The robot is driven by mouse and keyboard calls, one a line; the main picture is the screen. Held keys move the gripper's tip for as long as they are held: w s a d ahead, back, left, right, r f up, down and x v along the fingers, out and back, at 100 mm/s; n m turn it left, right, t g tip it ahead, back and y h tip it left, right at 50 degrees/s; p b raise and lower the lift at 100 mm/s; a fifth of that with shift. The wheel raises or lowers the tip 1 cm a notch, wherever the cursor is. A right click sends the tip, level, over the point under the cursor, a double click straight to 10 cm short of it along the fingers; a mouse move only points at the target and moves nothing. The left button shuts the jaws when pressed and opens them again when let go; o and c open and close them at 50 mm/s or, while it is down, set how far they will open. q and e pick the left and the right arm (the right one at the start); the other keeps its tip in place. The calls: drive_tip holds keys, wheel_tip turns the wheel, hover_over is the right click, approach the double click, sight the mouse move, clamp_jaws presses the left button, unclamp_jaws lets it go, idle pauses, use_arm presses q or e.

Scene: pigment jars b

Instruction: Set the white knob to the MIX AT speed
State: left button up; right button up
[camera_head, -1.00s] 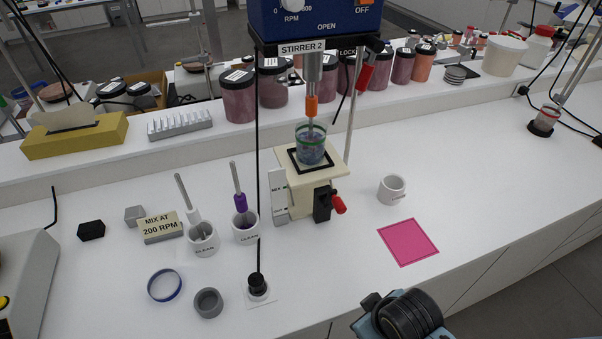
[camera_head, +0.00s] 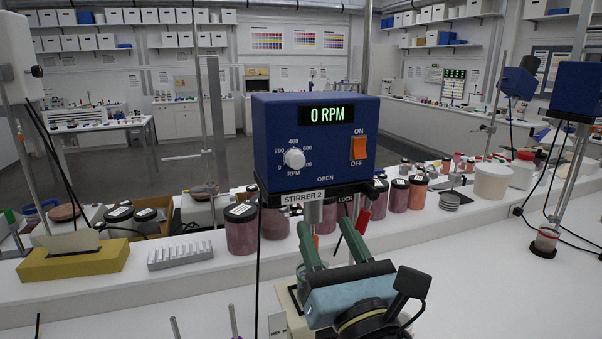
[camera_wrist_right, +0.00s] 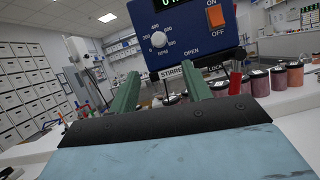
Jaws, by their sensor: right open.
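The white knob (camera_head: 294,158) is on the front of the blue stirrer head (camera_head: 270,125), within a dial marked 200, 400 and 600 RPM. Its pointer is too small to read. The display (camera_head: 327,114) reads 0 RPM. The knob also shows in the right wrist view (camera_wrist_right: 159,40), ahead of and above the fingers. My right gripper (camera_head: 323,228) is open and empty, its two green fingers pointing up toward the stirrer from below, apart from the knob. In the wrist view the right gripper (camera_wrist_right: 161,84) has a wide gap. My left gripper is not in view.
An orange ON/OFF switch (camera_head: 359,148) is right of the knob. The STIRRER 2 label (camera_head: 303,197) and a red-handled clamp (camera_head: 364,217) hang below the head. Pigment jars (camera_head: 241,230) line the shelf behind.

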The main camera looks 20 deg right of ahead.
approach(298, 162)
drive_tip(key=b+x, duration=0.1)
drive_tip(key=x, duration=0.6)
drive_tip(key=shift+w+r, duration=0.2)
drive_tip(key=shift+w, duration=0.35)
drive_tip(key=shift+c, duration=0.4)
drive_tip(key=c, duration=0.9)
